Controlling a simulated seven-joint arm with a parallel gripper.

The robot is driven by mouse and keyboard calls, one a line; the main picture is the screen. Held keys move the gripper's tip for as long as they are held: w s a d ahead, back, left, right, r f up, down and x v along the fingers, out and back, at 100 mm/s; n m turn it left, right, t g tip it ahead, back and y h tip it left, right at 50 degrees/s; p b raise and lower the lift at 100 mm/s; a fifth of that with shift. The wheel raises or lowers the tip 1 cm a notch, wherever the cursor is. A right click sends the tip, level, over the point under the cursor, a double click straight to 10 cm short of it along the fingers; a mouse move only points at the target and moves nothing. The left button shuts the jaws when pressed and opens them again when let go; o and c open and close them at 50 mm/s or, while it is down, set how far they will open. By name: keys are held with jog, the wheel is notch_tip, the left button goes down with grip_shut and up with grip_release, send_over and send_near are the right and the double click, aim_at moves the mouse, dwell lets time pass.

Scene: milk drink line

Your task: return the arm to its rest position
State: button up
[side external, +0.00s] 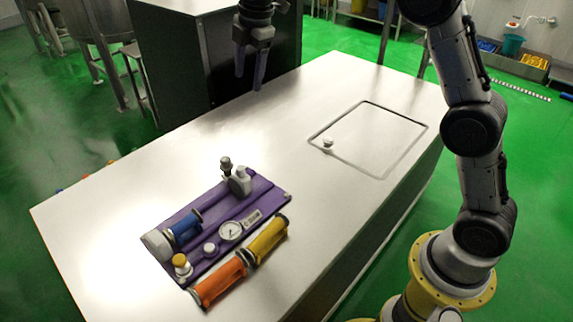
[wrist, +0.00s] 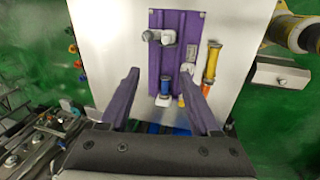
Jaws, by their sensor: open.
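My gripper (side external: 250,72) hangs above the far part of the white table, pointing down, with its two fingers apart and nothing between them. In the wrist view its two long fingers (wrist: 165,100) are spread wide, with the table beyond them. The gripper is well clear of the table top and of the things on it.
A purple board (side external: 262,195) with a gauge (side external: 230,231), a blue cylinder (side external: 187,227) and small fittings lies on the white table (side external: 120,190). Orange (side external: 219,281) and yellow (side external: 268,239) cylinders lie along its edge. A small white piece (side external: 328,143) sits inside a dark outlined square. The table's middle is clear.

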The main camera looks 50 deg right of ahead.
jog(key=s+d+r+m+t, duration=0.1)
jog(key=s+r+m, duration=0.3)
jog(key=s, duration=0.7)
jog(key=s+d+r+m+t, duration=0.15)
jog(key=s+r, duration=0.35)
jog(key=s, duration=0.6)
jog(key=s+f+m, duration=1.2)
jog(key=s, duration=0.2)
jog(key=shift+s+d, duration=0.2)
jog(key=shift+s, duration=0.15)
